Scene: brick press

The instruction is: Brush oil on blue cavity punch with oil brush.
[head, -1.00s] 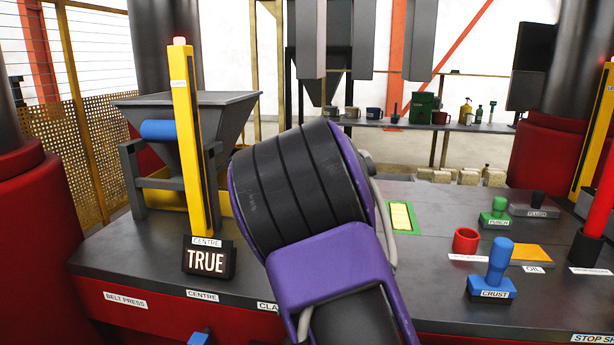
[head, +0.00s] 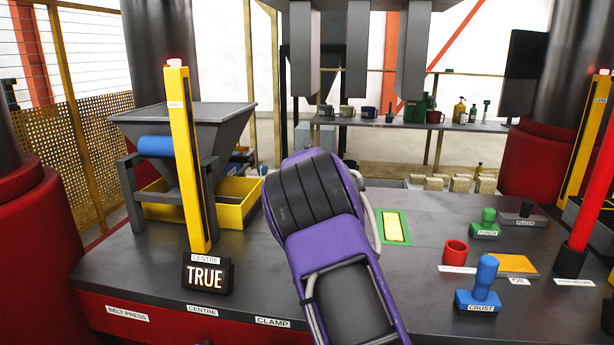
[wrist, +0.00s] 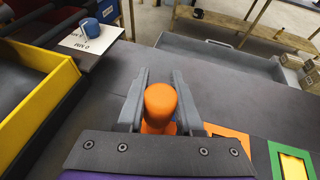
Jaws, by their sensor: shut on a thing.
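In the wrist view my gripper (wrist: 161,80) is shut on an orange, round-topped handle (wrist: 160,99), which I take to be the oil brush. Its lower end and any bristles are hidden by the fingers and the wrist. In the head view my arm hides the gripper and the handle. Grey blocks hang over the table (head: 354,50), likely the punches; none shows a blue mark, so I cannot tell which is the blue cavity's. A bit of blue (wrist: 178,128) shows just behind the handle, beside an orange-framed patch (wrist: 228,135).
A green-framed yellow plate (head: 394,227) lies right of my arm. Farther right stand a blue CRUST stamp (head: 483,285), a red cup (head: 455,253) and a green PUNCH stamp (head: 487,223). A hopper (head: 215,125) and a yellow post (head: 187,160) stand left.

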